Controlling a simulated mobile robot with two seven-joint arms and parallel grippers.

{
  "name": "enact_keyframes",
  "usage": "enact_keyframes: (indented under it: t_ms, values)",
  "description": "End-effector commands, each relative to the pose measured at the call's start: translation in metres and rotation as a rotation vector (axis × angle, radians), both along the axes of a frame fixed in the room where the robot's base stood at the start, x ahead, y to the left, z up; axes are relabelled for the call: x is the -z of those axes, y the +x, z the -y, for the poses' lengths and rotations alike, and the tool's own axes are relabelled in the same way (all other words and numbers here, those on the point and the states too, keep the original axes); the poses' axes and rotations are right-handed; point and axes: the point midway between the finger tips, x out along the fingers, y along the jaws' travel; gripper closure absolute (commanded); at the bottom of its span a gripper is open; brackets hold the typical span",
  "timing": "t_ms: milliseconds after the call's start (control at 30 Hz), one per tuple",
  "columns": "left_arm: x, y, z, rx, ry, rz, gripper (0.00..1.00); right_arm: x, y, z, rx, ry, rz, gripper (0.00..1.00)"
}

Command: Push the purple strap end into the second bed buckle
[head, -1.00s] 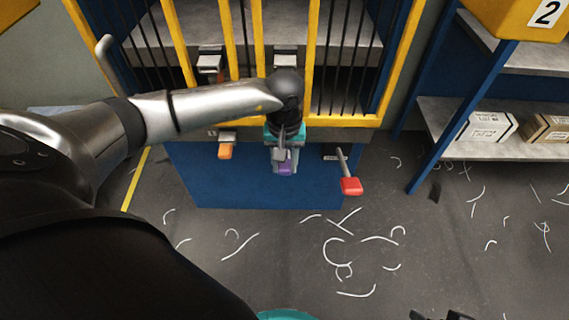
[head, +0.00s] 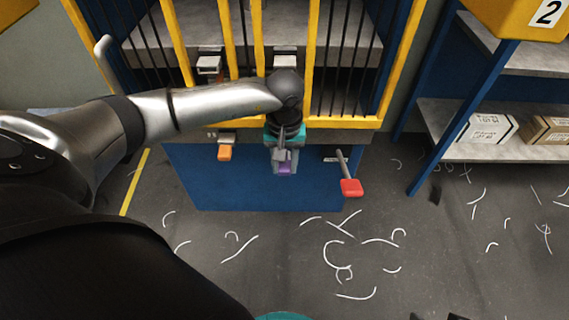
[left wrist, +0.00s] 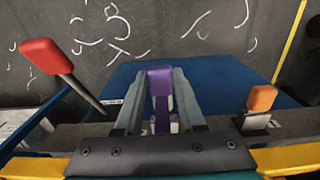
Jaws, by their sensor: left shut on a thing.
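The purple strap end (head: 287,168) is between the fingers of my left gripper (head: 285,165) at the front of the loom. In the left wrist view the purple strap end (left wrist: 160,82) stands between the two grey fingers, which are shut on it, and a narrower purple part runs below it. Pale metal shows low between the fingers, but my gripper mostly hides what lies there. I cannot tell whether the strap end is inside a buckle. To the left in the head view, an orange tab (head: 225,153) is at a grey buckle (head: 227,138).
A red-knobbed lever (head: 350,187) sticks out right of my left gripper. Yellow bars (head: 308,60) stand behind it, with two grey clasps (head: 209,64) on the ledge. A blue panel (head: 220,190) lies below. Shelves with boxes (head: 487,128) are at right.

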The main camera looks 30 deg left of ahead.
Motion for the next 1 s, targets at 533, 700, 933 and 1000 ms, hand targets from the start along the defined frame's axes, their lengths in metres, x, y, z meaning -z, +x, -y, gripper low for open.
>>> enact_keyframes:
  t_ms: [533, 700, 933, 1000]
  values:
    - [0.0, 0.015, -0.008, 0.0, 0.001, 0.001, 1.0, 0.013, 0.0, 0.0, 0.0, 0.0, 0.0, 0.5]
    - [0.0, 0.017, -0.01, 0.001, 0.0, 0.0, 1.0, 0.014, 0.0, 0.0, 0.0, 0.0, 0.0, 0.5]
    - [0.0, 0.017, -0.01, 0.001, 0.0, 0.0, 1.0, 0.014, 0.0, 0.0, 0.0, 0.0, 0.0, 0.5]
    - [0.0, 0.017, -0.01, 0.001, 0.0, 0.0, 1.0, 0.014, 0.0, 0.0, 0.0, 0.0, 0.0, 0.5]
